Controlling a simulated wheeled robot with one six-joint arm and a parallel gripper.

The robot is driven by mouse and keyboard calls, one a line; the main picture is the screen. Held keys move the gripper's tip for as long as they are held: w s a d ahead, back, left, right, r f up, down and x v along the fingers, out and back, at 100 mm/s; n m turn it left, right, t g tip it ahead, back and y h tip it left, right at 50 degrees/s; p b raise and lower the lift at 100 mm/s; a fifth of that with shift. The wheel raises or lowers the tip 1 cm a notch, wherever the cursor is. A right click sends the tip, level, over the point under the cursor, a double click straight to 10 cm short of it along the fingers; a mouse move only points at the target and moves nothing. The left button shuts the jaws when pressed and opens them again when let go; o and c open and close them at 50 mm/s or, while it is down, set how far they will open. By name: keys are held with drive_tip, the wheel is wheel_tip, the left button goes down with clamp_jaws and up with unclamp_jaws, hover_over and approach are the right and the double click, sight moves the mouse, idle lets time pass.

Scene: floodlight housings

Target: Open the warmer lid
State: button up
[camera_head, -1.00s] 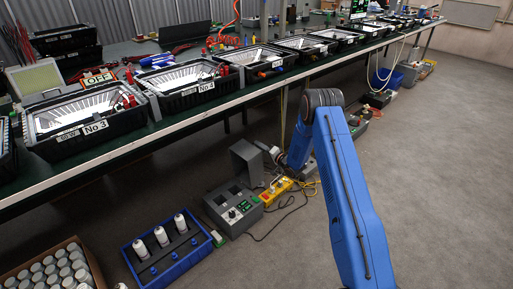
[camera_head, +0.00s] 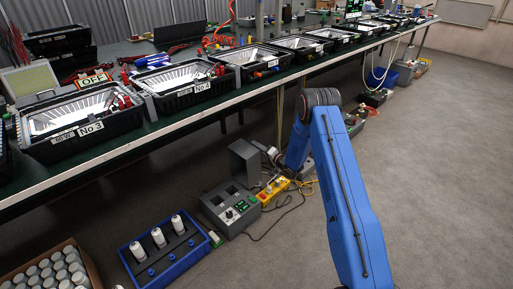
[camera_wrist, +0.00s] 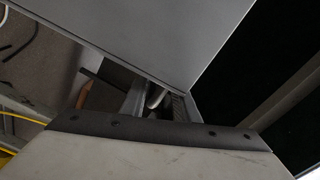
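The warmer (camera_head: 230,208) is a grey box on the floor with a control panel and dark openings on top. Its grey lid (camera_head: 243,160) stands raised, roughly upright, at the box's far right side. My gripper (camera_head: 268,152) is beside the lid's right side, small and partly hidden; I cannot tell whether it touches. In the wrist view a flat grey panel (camera_wrist: 150,35), which looks like the lid, fills the upper middle, close to the camera. A pale body with a dark screwed edge covers the bottom. The fingertips are not clear there.
A yellow power strip (camera_head: 273,190) and cables lie right of the warmer. A blue crate (camera_head: 190,262) with white bottles and a carton (camera_head: 88,262) of cans stand at the front left. A long bench (camera_head: 180,128) with floodlight housings runs behind. Floor at right is clear.

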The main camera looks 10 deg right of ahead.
drive_tip(key=v, duration=1.6)
drive_tip(key=shift+s+d, duration=0.15)
drive_tip(key=shift+s, duration=0.1)
drive_tip(key=shift+c, duration=0.3)
